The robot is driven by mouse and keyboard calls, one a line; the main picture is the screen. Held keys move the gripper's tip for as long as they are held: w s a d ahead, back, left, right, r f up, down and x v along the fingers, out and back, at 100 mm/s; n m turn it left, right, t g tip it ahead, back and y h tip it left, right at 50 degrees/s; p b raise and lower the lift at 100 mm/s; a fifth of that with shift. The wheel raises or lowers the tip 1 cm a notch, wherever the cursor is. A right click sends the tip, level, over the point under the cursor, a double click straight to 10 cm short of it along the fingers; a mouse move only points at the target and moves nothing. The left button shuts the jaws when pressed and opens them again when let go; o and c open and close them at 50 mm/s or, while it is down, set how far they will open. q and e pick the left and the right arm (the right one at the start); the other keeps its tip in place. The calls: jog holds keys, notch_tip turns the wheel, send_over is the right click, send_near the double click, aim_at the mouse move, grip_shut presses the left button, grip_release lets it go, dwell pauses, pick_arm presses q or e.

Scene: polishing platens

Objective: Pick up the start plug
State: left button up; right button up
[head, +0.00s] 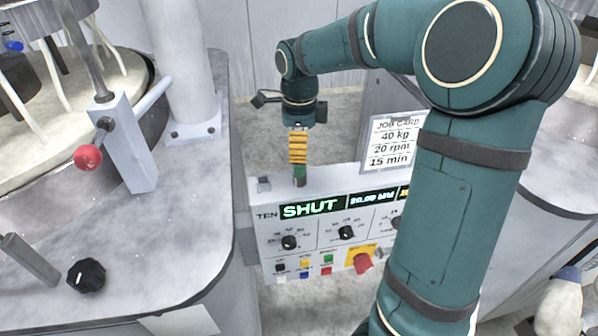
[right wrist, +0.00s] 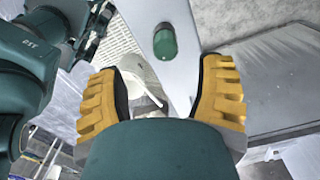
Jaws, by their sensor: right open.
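The start plug looks to be the short green cylinder (head: 300,173) at the top edge of the control panel, left of its middle. In the right wrist view the green plug (right wrist: 165,43) stands on a grey strip, ahead of the fingers and between their lines. My right gripper (head: 298,161) points down just above the plug in the head view, its yellow fingers seen edge-on. In the right wrist view its two yellow-padded fingers (right wrist: 163,72) are wide apart with nothing held between them. Contact with the plug does not show. My left gripper is not in view.
The control panel (head: 327,230) has a SHUT display, dials, coloured buttons and a red knob (head: 362,263). A job card (head: 394,141) stands behind it. At left, a grey bench (head: 190,245) carries a lever with a red ball (head: 87,158) and a white column (head: 185,70).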

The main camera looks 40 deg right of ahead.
aim_at(300, 168)
notch_tip(300, 168, down, 2)
jog(key=shift+w+f, duration=0.1)
jog(key=shift+f, duration=0.1)
jog(key=f, duration=0.1)
jog(key=f+b, duration=0.1)
jog(key=f, duration=0.1)
jog(key=f+b, duration=0.1)
jog(key=f, duration=0.1)
jog(key=shift+w+d+f, duration=0.1)
jog(key=shift+w+d, duration=0.05)
jog(key=shift+d, duration=0.15)
grip_shut()
